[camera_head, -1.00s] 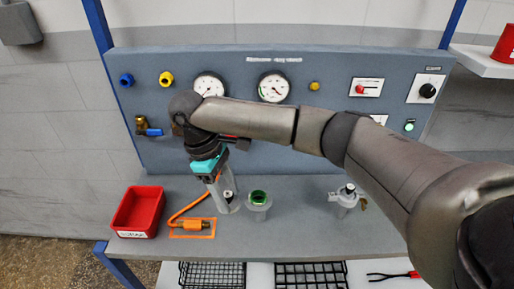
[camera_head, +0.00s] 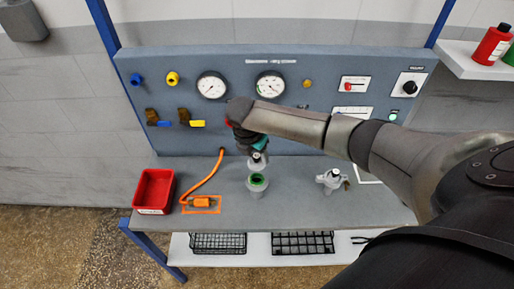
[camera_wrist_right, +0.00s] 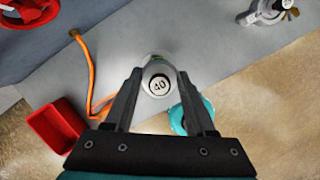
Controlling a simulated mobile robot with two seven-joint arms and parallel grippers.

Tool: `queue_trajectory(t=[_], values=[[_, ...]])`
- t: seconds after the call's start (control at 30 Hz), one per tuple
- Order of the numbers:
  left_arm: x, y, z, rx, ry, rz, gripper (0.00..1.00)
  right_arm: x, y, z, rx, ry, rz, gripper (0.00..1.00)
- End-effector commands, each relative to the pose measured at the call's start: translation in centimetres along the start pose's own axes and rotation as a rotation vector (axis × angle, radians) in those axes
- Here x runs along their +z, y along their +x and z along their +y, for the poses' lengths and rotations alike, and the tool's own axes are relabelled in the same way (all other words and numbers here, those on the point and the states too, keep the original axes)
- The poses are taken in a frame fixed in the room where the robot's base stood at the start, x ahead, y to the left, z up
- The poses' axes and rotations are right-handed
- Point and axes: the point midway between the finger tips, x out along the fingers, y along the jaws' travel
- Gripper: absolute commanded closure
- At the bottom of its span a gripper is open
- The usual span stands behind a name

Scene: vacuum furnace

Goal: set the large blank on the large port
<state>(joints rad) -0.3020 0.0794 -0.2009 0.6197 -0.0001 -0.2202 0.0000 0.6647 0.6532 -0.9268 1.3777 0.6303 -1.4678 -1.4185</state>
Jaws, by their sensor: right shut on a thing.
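The large blank (camera_head: 257,161) is a small grey piece; its top is marked 40 in the right wrist view (camera_wrist_right: 159,85). My right gripper (camera_head: 258,148) is shut on it, with a finger on each side in the wrist view (camera_wrist_right: 160,76). The grey port with a green ring (camera_head: 258,184), apparently the large port, stands on the bench. The blank is above and slightly behind it in the head view, seemingly apart from it. My left gripper is out of view.
A second grey port with a clamp (camera_head: 333,181) stands to the right. A red bin (camera_head: 153,190) and an orange hose (camera_head: 207,177) with a connector lie to the left. The panel with gauges (camera_head: 225,110) rises behind. The front bench strip is clear.

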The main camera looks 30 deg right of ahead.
Motion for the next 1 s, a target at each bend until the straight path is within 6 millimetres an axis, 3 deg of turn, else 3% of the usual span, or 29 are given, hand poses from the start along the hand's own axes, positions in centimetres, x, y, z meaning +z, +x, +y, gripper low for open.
queue_trajectory(t=[0.63, 1.0], values=[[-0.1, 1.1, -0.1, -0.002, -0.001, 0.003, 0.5, -0.6, 2.1, -0.1, 0.003, -0.012, 0.002, 1.0], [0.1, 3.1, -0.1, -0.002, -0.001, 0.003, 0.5, -0.9, 3.7, -0.1, 0.003, -0.011, 0.001, 1.0]])
